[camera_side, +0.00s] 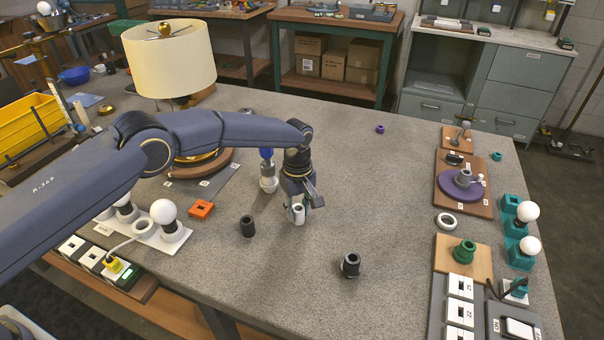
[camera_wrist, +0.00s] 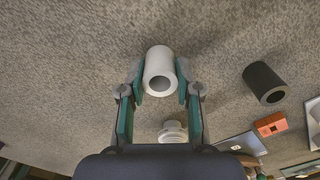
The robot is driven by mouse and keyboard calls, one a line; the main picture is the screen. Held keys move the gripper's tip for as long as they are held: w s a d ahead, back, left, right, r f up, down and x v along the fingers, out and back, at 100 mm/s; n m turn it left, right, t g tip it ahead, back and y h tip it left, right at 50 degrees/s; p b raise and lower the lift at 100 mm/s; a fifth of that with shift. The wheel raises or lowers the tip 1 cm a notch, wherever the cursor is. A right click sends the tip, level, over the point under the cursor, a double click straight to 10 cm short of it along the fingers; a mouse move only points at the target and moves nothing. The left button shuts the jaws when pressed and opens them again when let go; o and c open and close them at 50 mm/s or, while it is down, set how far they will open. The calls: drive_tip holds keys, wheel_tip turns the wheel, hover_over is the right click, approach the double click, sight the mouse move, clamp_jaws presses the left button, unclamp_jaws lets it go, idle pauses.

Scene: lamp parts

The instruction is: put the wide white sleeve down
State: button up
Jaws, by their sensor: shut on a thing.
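The wide white sleeve (camera_side: 298,214) is a short, hollow white cylinder. It stands upright between the fingers of my gripper (camera_side: 301,203), at or very near the grey tabletop in the middle of the bench. In the wrist view the sleeve (camera_wrist: 159,72) shows its open bore, and the fingertips of my gripper (camera_wrist: 160,88) press on it from both sides. Whether its lower end touches the table is hard to tell.
A black sleeve (camera_side: 248,227) stands left of my gripper and a dark collar (camera_side: 350,265) to the front right. An orange block (camera_side: 201,208) lies further left. The table (camera_side: 390,190) to the right is clear.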

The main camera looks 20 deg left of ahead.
drive_tip(key=o, duration=1)
drive_tip(key=shift+f, duration=0.1)
drive_tip(key=shift+o, duration=0.2)
wheel_tip(320, 180, up, 12)
wheel_tip(320, 180, up, 13)
drive_tip(key=m+t, duration=0.1)
drive_tip(key=m, duration=0.1)
hover_over(298, 207)
drive_tip(key=s+a, duration=0.3)
drive_tip(key=a, duration=0.5)
drive_tip(key=s+a+r+m+t, duration=0.2)
drive_tip(key=s+a+r, duration=0.4)
drive_tip(key=s+r, duration=0.1)
drive_tip(key=s+a+r+m+t, duration=0.1)
drive_tip(key=s+a+m, duration=0.15)
drive_tip(key=s, duration=0.45)
drive_tip(key=s+a+r+m, duration=0.1)
drive_tip(key=s+a, duration=0.3)
drive_tip(key=s, duration=0.2)
drive_tip(key=s+a+f+m+t, duration=0.1)
drive_tip(key=s+a+f+m, duration=0.1)
drive_tip(key=s, duration=0.9)
wheel_tip(298, 207, down, 2)
drive_tip(key=shift+a+f+t, duration=0.25)
drive_tip(key=shift+a+t, duration=0.05)
drive_tip(key=shift+a, duration=0.35)
